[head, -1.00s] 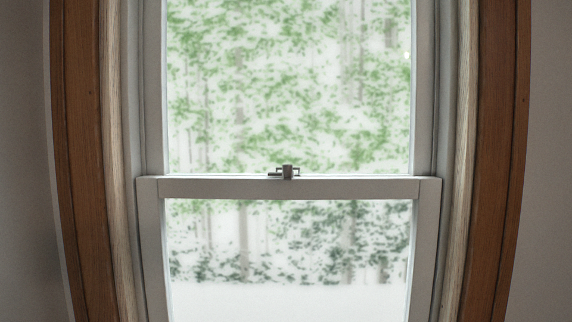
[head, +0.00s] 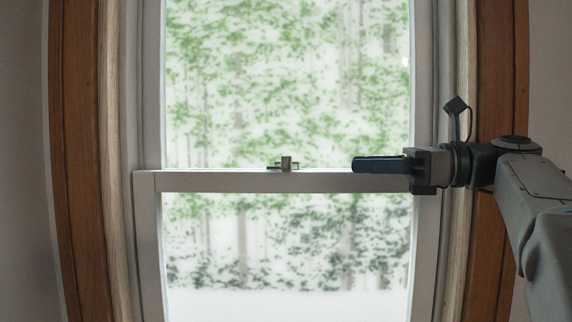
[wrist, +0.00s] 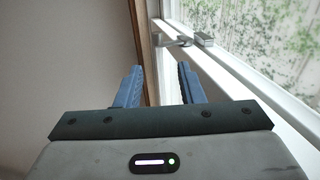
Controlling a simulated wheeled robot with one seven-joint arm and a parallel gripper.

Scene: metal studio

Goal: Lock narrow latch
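A small metal latch (head: 286,163) sits on top of the window's meeting rail (head: 250,181), near its middle. In the wrist view the latch (wrist: 203,39) lies ahead and to the right of the fingers, with a thin lever (wrist: 178,42) reaching left from it. My gripper (head: 356,164) is to the right of the latch in the head view, level with the rail and apart from the latch. In the wrist view its two blue fingers (wrist: 160,80) stand apart with nothing between them.
Glass panes (head: 290,85) fill the sash above and below the rail. Brown wooden trim (head: 84,150) frames both sides of the window. The rail between my fingertips and the latch is clear.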

